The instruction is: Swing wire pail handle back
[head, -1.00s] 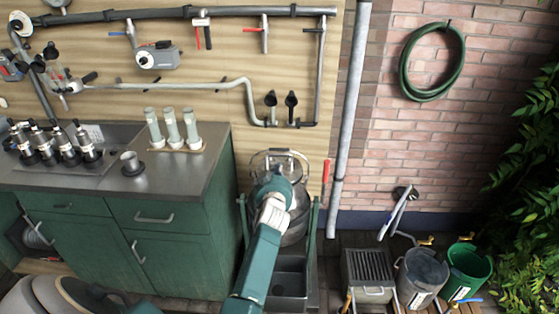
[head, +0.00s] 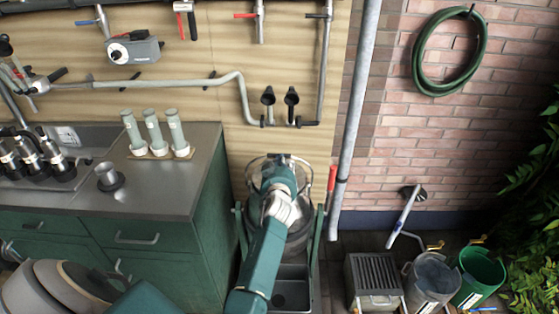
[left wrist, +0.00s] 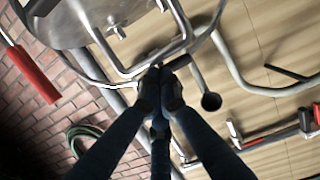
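A shiny metal pail (head: 298,235) stands in a green frame right of the cabinet, mostly hidden behind my left arm. Its wire handle (head: 325,165) shows as a thin loop near the top. In the left wrist view, the pail's metal top (left wrist: 55,25) fills the upper left and the wire handle (left wrist: 95,83) curves around it. My left gripper (head: 280,168) is over the pail's far side. In the left wrist view, its dark fingertips (left wrist: 158,75) are close together at the wire handle and appear shut on it; the contact is partly hidden. My right gripper is not in view.
The cabinet (head: 190,205) bears three pale cylinders and a small dark cup. Pipes and two dark hooks are on the wooden wall (head: 215,105) behind. A red-handled lever (head: 331,180) is close right of the pail. A slatted box (head: 375,275), grey bucket (head: 432,275) and green bucket (head: 480,275) stand to the right.

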